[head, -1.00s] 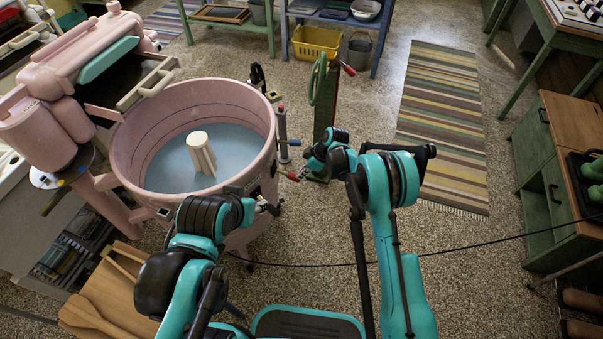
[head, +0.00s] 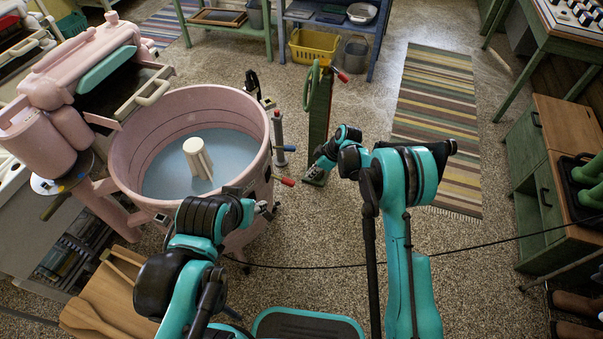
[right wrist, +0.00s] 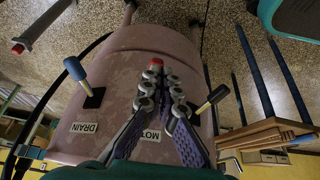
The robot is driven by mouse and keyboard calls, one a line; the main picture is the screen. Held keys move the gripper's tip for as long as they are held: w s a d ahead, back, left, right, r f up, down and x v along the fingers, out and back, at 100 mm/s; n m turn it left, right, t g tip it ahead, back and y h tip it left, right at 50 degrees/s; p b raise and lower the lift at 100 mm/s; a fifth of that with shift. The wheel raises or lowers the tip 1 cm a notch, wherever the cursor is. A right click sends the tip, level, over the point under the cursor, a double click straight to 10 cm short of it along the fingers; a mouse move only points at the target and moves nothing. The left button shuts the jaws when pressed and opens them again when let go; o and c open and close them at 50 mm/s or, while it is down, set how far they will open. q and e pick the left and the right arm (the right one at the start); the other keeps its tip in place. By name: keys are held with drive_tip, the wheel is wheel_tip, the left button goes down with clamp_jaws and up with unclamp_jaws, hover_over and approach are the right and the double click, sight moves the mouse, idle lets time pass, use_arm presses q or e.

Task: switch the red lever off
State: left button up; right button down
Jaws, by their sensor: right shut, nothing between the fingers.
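The red lever (head: 287,182) sticks out from the right side of the pink washer tub (head: 255,125), its red tip pointing right. My right gripper (head: 314,175) is just to the right of it, apart from it in the head view. In the right wrist view the gripper (right wrist: 162,80) is shut and empty, with a red tip (right wrist: 156,62) showing just beyond its fingertips. A label that looks like "MOTOR" (right wrist: 151,135) is partly covered by the fingers. My left gripper (head: 268,208) is low beside the tub; its jaws are too small to read.
The right wrist view shows a blue-handled lever (right wrist: 76,70) by the "DRAIN" label (right wrist: 85,127) and a dark-tipped lever (right wrist: 213,98).

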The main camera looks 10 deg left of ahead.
drive_tip(key=d, duration=0.1)
drive_tip(key=d+r, duration=0.1)
drive_tip(key=d, duration=0.1)
drive_tip(key=d+r+p, duration=0.1)
drive_tip(key=shift+s+d, duration=0.15)
drive_tip(key=shift+s, duration=0.1)
drive_tip(key=s+d+r+m+t+h, duration=0.1)
drive_tip(key=s+d+r+m, duration=0.2)
drive_tip(key=r, duration=0.4)
drive_tip(key=s+d+r+m+t, duration=0.1)
drive_tip(key=s+d+r+m, duration=0.15)
drive_tip(key=r, duration=0.45)
drive_tip(key=s+d+r+m+t+h, duration=0.1)
drive_tip(key=s+d+r+m, duration=0.2)
drive_tip(key=r, duration=0.5)
drive_tip(key=s+d+r+m+t+h, duration=0.1)
drive_tip(key=s+d+m, duration=0.3)
drive_tip(key=s, duration=0.6)
drive_tip(key=s+d+r+m+t+h, duration=0.2)
drive_tip(key=s+d, duration=0.4)
drive_tip(key=s, duration=0.5)
drive_tip(key=shift+s+d+r+m+t, duration=0.15)
drive_tip(key=shift+d+r+m+t, duration=0.3)
drive_tip(key=shift+m, duration=0.7)
